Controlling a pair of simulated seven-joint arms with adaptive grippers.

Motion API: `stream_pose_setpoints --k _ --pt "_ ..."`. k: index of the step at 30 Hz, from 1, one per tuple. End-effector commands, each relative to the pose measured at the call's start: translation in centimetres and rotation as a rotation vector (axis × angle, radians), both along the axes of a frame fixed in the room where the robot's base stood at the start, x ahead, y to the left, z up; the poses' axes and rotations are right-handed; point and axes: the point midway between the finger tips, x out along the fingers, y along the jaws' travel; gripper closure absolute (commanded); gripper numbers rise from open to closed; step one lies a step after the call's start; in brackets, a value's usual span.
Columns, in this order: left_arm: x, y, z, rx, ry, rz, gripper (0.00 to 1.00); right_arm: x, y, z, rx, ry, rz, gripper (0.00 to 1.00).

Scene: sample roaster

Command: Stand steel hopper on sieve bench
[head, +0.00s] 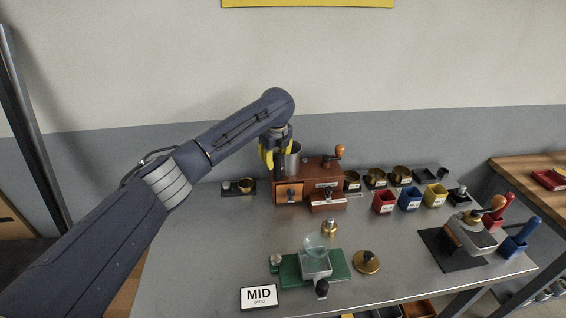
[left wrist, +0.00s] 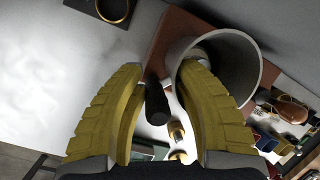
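The steel hopper (head: 292,161) is a grey, open-topped cup at the left end of a brown wooden box (head: 309,177). In the left wrist view its round mouth (left wrist: 238,55) is at upper right, overlapping the tip of one finger. My left gripper (head: 273,158) has yellow fingers and is beside the hopper. In the left wrist view the fingers (left wrist: 160,115) are wide apart, with a black handle (left wrist: 157,100) in the gap. I cannot tell whether they touch it. No sieve bench is clearly marked; brass sieve-like rings (head: 376,178) stand along the back. My right gripper is out of view.
A dark plate with a brass ring (head: 246,185) lies left of the box. Red (head: 384,202), blue (head: 409,199) and yellow (head: 435,195) bins stand to its right. A green base (head: 290,271) with a glass dish is in front. The table's left-centre is clear.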

Motion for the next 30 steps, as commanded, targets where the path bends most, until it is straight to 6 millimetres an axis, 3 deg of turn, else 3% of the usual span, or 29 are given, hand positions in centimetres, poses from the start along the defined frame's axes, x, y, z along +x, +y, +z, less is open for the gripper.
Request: stream_pose_setpoints --k 3,19,26,30 --pt "0.0 -0.1 0.0 -0.002 0.001 -0.001 1.0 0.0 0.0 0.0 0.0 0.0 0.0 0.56" --pt "-0.1 -0.3 0.8 -0.005 0.0 -0.005 1.0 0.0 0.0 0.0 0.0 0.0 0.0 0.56" --pt "0.0 -0.4 3.7 -0.006 -0.003 -0.005 1.0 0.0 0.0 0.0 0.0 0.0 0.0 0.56" --pt "0.0 -0.3 6.3 -0.004 -0.003 -0.004 1.0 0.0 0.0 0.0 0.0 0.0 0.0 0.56"
